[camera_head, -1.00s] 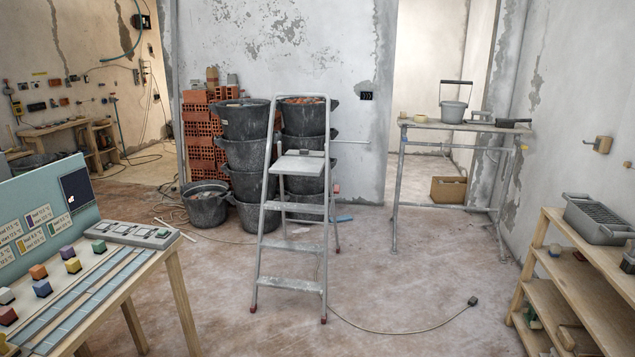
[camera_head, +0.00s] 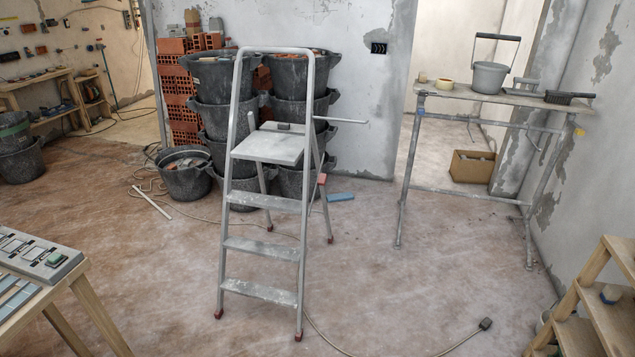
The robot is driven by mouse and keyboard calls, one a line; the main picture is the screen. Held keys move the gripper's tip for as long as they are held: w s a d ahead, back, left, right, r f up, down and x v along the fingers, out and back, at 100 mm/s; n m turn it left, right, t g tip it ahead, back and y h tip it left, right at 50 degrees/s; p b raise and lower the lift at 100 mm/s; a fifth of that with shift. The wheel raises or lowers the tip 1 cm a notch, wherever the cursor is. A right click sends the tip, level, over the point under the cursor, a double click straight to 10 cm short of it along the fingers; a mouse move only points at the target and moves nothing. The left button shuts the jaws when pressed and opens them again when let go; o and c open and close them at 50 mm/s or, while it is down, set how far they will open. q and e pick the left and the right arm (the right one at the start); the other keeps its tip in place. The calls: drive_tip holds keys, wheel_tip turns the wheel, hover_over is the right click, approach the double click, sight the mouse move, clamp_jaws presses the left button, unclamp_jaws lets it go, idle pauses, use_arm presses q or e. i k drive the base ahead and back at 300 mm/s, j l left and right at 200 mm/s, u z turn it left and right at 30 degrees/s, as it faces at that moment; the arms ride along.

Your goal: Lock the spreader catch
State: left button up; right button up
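A grey stepladder (camera_head: 262,245) stands upright and unfolded in the middle of the floor. Its top platform (camera_head: 268,147) lies flat, with a small dark block (camera_head: 284,127) at its back edge. A thin rod (camera_head: 340,120) sticks out to the right behind the ladder's rail, and a red piece (camera_head: 322,179) sits on the rear leg. I cannot tell which of these is the spreader catch or whether it is locked. Neither of my grippers is in view.
Stacked black rubble buckets (camera_head: 222,85) and red bricks (camera_head: 175,90) stand behind the ladder. A trestle table (camera_head: 440,92) is at the right, wooden shelves (camera_head: 612,300) at front right, a workbench (camera_head: 40,290) at front left. A cable (camera_head: 440,350) crosses the floor; open floor surrounds the ladder.

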sight(321, 177)
drive_tip(key=i+l+u, duration=0.25)
drive_tip(key=i+l, duration=2.3)
